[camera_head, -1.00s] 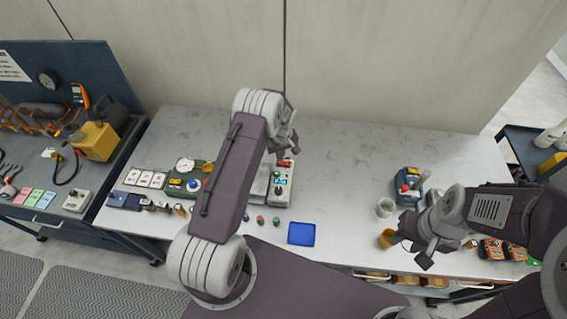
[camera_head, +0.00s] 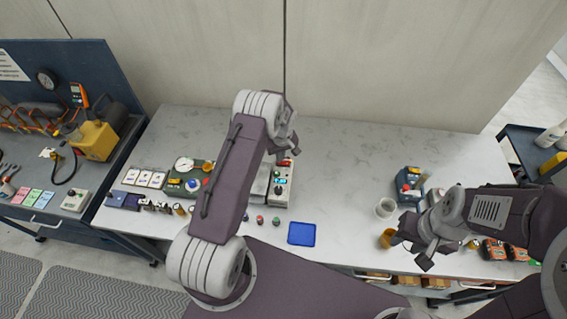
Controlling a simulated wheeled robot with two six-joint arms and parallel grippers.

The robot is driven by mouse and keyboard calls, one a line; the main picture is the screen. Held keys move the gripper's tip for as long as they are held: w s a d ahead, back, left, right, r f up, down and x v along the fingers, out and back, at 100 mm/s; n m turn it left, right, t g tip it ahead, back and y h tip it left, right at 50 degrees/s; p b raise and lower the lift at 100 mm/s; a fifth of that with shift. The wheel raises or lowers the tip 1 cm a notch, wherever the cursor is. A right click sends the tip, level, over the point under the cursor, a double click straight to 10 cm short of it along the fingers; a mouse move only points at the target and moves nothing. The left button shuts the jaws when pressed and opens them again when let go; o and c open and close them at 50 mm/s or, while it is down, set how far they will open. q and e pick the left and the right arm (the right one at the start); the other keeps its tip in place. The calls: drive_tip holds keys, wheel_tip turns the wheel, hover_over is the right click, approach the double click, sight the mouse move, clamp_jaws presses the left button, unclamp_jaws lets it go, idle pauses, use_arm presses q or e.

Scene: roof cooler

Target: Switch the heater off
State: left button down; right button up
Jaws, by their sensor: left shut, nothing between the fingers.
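The heater appears to be the grey unit (camera_head: 281,194) in the middle of the bench. Its front panel has a red switch (camera_head: 285,163), a small lit display and dark and red knobs. My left arm covers much of its left side. My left gripper (camera_head: 295,152) is shut and empty, just above the red switch end of the panel. I cannot tell whether it touches the switch, or which way the switch is set. My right gripper (camera_head: 425,262) is over the front right of the bench, well away from the heater; its finger gap is unclear.
A blue tray (camera_head: 301,234) and small coloured knobs lie in front of the heater. A gauge unit (camera_head: 184,184) and cards stand to its left. A white cup (camera_head: 385,208), an amber cup (camera_head: 388,238) and a blue device (camera_head: 408,184) stand right.

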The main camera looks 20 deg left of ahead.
use_arm(q)
drive_tip(key=shift+f+b, duration=0.3)
drive_tip(key=shift+f, duration=0.05)
drive_tip(key=shift+r, duration=0.1)
drive_tip(key=shift+r+p, duration=2.1)
drive_tip(key=shift+r, duration=1.35)
drive_tip(key=shift+f, duration=0.1)
